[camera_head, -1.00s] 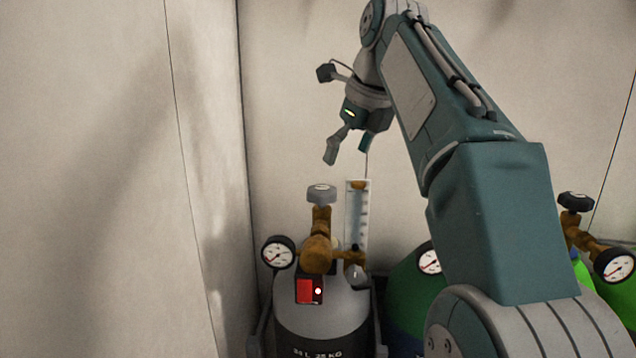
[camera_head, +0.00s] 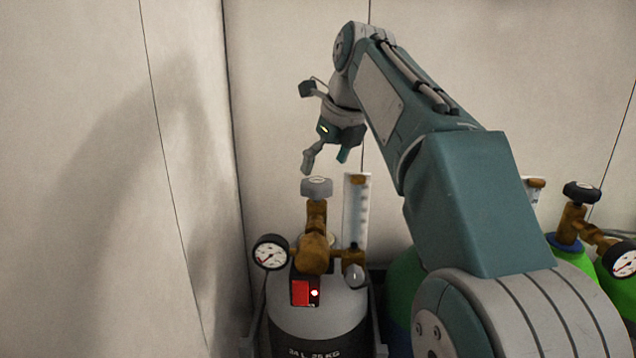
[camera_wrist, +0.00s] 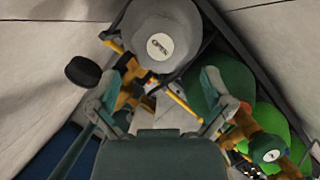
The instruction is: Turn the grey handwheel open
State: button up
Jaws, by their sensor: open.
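The grey handwheel (camera_head: 316,188) sits on top of the brass valve (camera_head: 314,240) of a grey gas cylinder (camera_head: 338,303). In the wrist view the handwheel (camera_wrist: 181,27) shows large from above, with a white label reading "OPEN". My gripper (camera_head: 326,161) is open and empty, just above the handwheel in the head view, with a small gap visible. In the wrist view the gripper fingers (camera_wrist: 162,94) stand apart, and the handwheel shows beyond and between them, towards the top of the picture. No finger visibly touches it.
A round pressure gauge (camera_head: 270,252) sticks out left of the valve, and a clear flow tube (camera_head: 356,212) stands close on its right. Green cylinders (camera_head: 570,262) stand to the right. Pale walls (camera_head: 190,150) meet behind.

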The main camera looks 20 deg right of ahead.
aim_at(320, 180)
jog(key=shift+x, duration=2.35)
jog(key=c, duration=0.9)
jog(key=shift+n, duration=0.4)
jog(key=n+y, duration=0.1)
jog(key=n, duration=0.1)
jog(key=shift+d+f+n+g, duration=0.1)
jog(key=shift+n+g, duration=0.3)
jog(key=n+g+y, duration=0.1)
jog(key=n, duration=0.2)
jog(key=shift+w+n, duration=0.15)
jog(key=shift+n, duration=0.15)
jog(key=n+g, duration=0.1)
jog(key=n, duration=0.2)
jog(key=shift+n+g, duration=0.3)
jog(key=shift+w+n+g, duration=0.15)
jog(key=shift+n+g, duration=0.45)
jog(key=shift+n, duration=1)
